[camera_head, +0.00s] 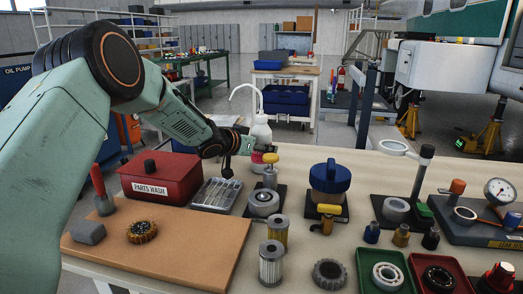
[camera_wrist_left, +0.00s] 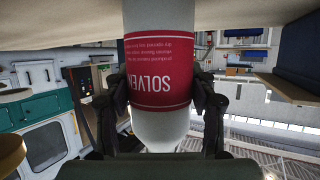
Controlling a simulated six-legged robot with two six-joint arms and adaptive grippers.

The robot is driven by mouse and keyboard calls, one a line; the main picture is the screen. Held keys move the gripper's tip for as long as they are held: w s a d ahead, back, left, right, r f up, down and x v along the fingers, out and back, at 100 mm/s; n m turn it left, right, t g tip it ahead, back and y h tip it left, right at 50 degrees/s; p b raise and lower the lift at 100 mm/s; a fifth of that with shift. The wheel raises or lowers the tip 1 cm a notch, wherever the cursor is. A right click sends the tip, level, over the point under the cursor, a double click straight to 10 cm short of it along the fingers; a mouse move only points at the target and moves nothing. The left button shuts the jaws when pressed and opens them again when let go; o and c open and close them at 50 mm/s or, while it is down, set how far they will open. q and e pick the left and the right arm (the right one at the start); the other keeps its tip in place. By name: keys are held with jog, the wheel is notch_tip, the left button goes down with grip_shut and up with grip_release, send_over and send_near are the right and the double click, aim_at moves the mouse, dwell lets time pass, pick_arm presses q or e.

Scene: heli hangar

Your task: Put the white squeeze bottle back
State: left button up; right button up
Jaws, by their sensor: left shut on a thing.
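The white squeeze bottle (camera_head: 260,130) has a bent nozzle and stands upright at the far edge of the workbench. My left gripper (camera_head: 243,147) reaches over from the left and is shut on it. In the left wrist view the bottle (camera_wrist_left: 161,125) sits between the two fingers (camera_wrist_left: 161,97), across its red label with white "SOLVENT" lettering, which reads upside down there. Objects in front hide the bottle's base in the head view, so I cannot tell whether it touches the bench. My right gripper is not in view.
The bench (camera_head: 328,244) carries a red parts wash box (camera_head: 160,176), a metal tray (camera_head: 217,194), a blue-lidded jar (camera_head: 329,181), filters (camera_head: 272,264), a magnifier stand (camera_head: 420,172) and a gauge (camera_head: 499,190). A tan mat (camera_head: 190,250) lies at left. Bare bench shows right of the bottle.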

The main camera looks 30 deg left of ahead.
pick_arm(q)
jog(key=shift+r, duration=0.2)
jog(key=o, duration=0.4)
jog(key=shift+f, duration=0.25)
jog(key=o, duration=0.4)
jog(key=shift+o, duration=0.2)
jog(key=shift+r, duration=0.1)
jog(key=shift+s+r, duration=0.15)
jog(key=shift+s, duration=0.05)
jog(key=p+v, duration=0.3)
jog(key=v, duration=0.8)
jog(key=shift+s, duration=0.3)
jog(key=shift+r, duration=0.1)
